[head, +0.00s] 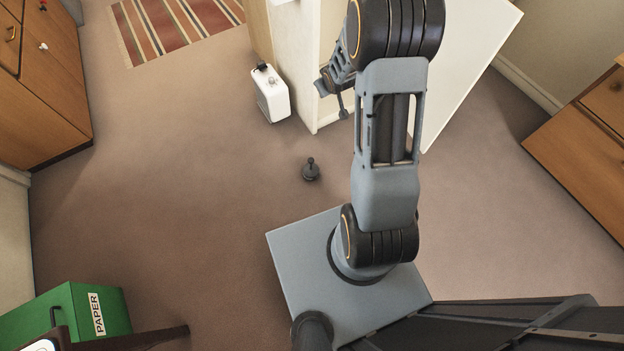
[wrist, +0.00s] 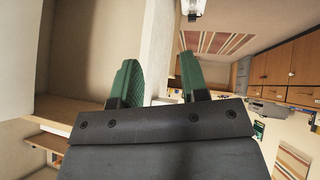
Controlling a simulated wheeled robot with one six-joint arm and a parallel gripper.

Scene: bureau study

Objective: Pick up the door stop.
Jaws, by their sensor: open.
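The door stop (head: 311,171), a small dark piece with a round base and an upright knob, stands on the brown carpet in the head view, just beyond my base. I do not make it out in the wrist view. My gripper (wrist: 158,80) shows two green fingers spread apart with nothing between them. In the head view my gripper (head: 336,95) is partly hidden by my arm, beside the pale cabinet and above and beyond the door stop, not touching it.
A pale open cabinet (head: 310,65) with a white door (head: 470,60) stands behind my arm. A white container (head: 271,95) is on the floor beside it. A green paper box (head: 75,312) is at lower left. Wooden drawers (head: 50,80) stand at left. Carpet around the door stop is clear.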

